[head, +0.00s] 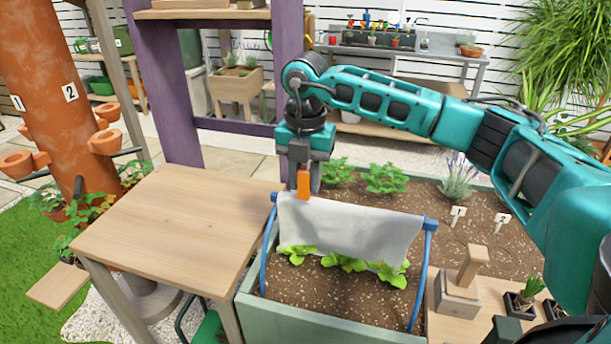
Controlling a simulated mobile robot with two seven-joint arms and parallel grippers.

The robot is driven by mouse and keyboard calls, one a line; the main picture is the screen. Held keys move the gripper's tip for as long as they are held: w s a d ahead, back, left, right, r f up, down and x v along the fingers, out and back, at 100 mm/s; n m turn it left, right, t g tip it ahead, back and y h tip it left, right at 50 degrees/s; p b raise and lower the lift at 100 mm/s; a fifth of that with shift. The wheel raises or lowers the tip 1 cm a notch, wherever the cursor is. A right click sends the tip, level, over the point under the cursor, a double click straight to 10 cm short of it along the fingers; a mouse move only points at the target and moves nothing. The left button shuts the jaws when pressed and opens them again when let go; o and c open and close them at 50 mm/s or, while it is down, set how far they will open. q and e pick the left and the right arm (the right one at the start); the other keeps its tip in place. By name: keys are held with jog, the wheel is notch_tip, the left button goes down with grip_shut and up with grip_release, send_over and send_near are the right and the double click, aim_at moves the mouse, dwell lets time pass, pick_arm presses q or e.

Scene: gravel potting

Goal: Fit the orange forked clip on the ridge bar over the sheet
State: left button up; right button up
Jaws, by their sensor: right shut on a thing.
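The orange clip (304,184) is in my right gripper (306,172), which is shut on it and points down. The clip hangs at the left end of the white sheet (350,232), its lower end overlapping the sheet's top edge in the picture. I cannot tell whether it touches the bar or sits just above; its prongs are not clear. The sheet drapes over the ridge bar, whose blue end (431,224) shows at the right. Blue hoops (421,277) hold the bar over the planter bed. My left gripper is not in view.
A bare wooden table (180,225) stands left of the planter (320,322). Lettuces (345,263) grow under the sheet. A wooden block with a handle (459,292) and small pots (523,300) stand at the right. A purple post (167,95) rises behind the table.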

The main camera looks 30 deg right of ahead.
aim_at(305, 167)
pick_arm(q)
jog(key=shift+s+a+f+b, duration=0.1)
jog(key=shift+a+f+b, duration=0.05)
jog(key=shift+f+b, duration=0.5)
pick_arm(e)
jog(key=shift+f, duration=1)
jog(key=o, duration=0.9)
jog(key=shift+o, duration=0.2)
jog(key=shift+r, duration=0.2)
notch_tip(305, 167, up, 6)
jog(key=shift+f+p, duration=0.25)
jog(key=shift+p, duration=0.05)
notch_tip(305, 167, up, 6)
jog(key=shift+r, duration=0.55)
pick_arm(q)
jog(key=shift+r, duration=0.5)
